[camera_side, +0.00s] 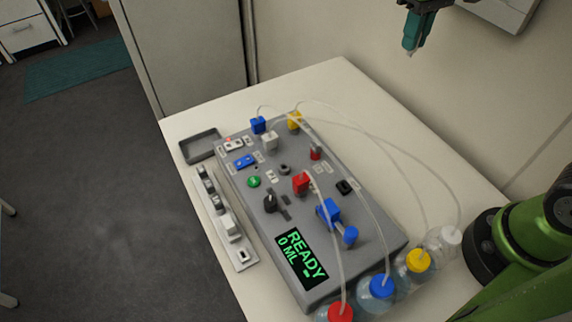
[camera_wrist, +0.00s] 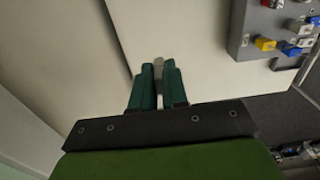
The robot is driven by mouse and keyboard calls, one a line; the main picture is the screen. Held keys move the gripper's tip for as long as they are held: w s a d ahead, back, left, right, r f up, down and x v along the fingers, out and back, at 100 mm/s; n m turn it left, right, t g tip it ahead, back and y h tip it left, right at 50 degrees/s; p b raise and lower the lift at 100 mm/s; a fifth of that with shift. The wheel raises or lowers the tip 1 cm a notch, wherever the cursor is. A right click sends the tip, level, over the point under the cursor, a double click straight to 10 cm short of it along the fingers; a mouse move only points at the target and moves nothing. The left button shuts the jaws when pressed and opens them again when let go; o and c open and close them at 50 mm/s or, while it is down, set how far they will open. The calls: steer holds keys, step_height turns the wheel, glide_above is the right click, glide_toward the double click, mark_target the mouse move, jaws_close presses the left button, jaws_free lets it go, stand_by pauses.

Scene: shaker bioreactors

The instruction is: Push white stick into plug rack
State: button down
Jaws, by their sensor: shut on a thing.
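My gripper (camera_side: 411,46) is high above the back right of the table, well away from the console. In the wrist view its green fingers (camera_wrist: 159,74) are shut on a small pale piece, which looks like the white stick (camera_wrist: 159,64). Only its end shows between the fingertips; the rest is hidden. The plug rack appears to be the narrow white strip (camera_side: 245,264) along the console's left side. It holds several grey and white pieces, and a square socket shows at its near end.
The grey console (camera_side: 325,287) carries coloured plugs, knobs and a green-lettered screen reading READY 0 ML. Thin tubes arch from it to several capped bottles (camera_side: 381,287) at the front right. An empty dark tray (camera_side: 187,145) lies at the back left. The table's back right is clear.

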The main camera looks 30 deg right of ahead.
steer(key=w+a, duration=0.2)
steer(key=a, duration=1)
glide_above(241, 256)
steer(key=shift+d+f, duration=0.15)
steer(key=shift+f, duration=4.75)
steer(key=shift+d+f, duration=0.15)
steer(key=shift+f, duration=4.75)
steer(key=shift+f, duration=0.9)
steer(key=c, duration=1.1)
jaws_free()
steer(key=shift+a, duration=0.1)
steer(key=shift+a+r, duration=0.1)
